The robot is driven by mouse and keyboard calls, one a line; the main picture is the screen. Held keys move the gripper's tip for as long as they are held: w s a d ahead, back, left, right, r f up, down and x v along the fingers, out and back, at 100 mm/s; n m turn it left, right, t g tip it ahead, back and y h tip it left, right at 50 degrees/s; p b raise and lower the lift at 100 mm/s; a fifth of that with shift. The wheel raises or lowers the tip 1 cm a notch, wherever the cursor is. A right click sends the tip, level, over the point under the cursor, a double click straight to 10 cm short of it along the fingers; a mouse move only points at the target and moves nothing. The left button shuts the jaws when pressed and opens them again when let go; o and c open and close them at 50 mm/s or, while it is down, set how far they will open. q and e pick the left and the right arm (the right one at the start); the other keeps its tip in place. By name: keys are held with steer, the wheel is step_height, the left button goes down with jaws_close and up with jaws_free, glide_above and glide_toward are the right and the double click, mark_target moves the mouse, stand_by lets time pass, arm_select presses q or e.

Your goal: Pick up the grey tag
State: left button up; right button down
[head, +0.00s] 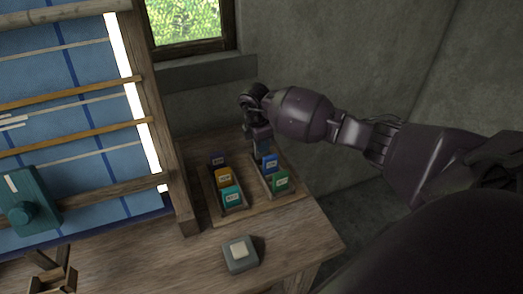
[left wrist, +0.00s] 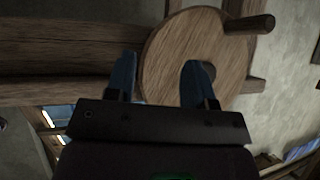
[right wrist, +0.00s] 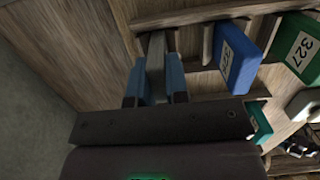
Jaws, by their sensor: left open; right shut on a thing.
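My right gripper (right wrist: 156,85) is shut on the grey tag (right wrist: 156,52), which stands between its two blue fingers at the far end of the right-hand tray (head: 262,187). Whether the tag still touches the tray is hard to tell. In the head view the right gripper (head: 261,140) is over that far end, just behind the blue tag (head: 270,164), and mostly hides the grey tag. My left gripper (left wrist: 158,85) is open and empty in the left wrist view, in front of a round wooden disc (left wrist: 180,45).
The green tag (head: 281,181) stands in front of the blue one. The left-hand tray (head: 213,192) holds dark blue, orange and teal tags. A grey block with a pale top (head: 240,254) sits at the table's front. The loom (head: 160,120) rises at left.

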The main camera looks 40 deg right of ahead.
arm_select(q)
steer(key=shift+s+f, duration=0.1)
steer(key=shift+f, duration=0.05)
arm_select(e)
steer(key=shift+r, duration=0.65)
arm_select(q)
steer(key=shift+s+a+r+p, duration=0.15)
steer(key=shift+s+r+p, duration=0.1)
steer(key=shift+r+p, duration=0.65)
arm_select(e)
step_height(320, 180, up, 19)
arm_select(q)
steer(key=shift+w, duration=0.2)
arm_select(e)
steer(key=shift+f, duration=0.15)
